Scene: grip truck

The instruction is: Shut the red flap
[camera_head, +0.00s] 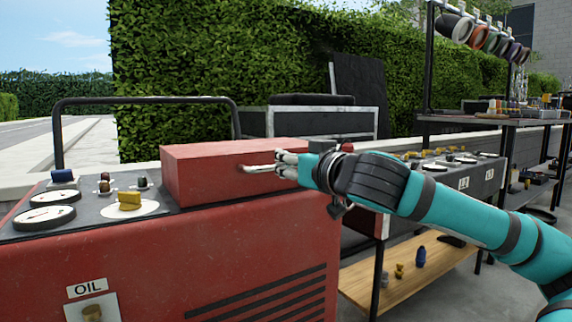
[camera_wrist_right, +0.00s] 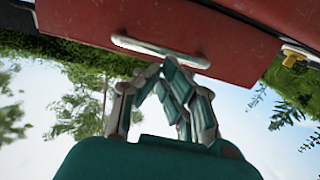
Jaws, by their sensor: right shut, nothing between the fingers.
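The red flap (camera_head: 205,172) is a box-shaped lid on top of the red machine (camera_head: 220,250) in the head view. Its lower front edge appears to lie along the machine's top edge; I cannot tell if any gap is left. A pale bar handle (camera_head: 258,168) is on its front face. The flap (camera_wrist_right: 90,20) and its handle (camera_wrist_right: 158,49) also show in the wrist view. My right gripper (camera_head: 279,164) is shut and empty, its fingertips (camera_wrist_right: 176,68) close to the handle; contact is unclear. My left gripper is not in view.
Gauges (camera_head: 44,217) and a yellow knob (camera_head: 129,200) sit on the panel left of the flap. A black rail (camera_head: 145,100) rises behind. A second grey panel (camera_head: 470,180) and a wooden shelf (camera_head: 400,275) are at the right, behind and below my arm.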

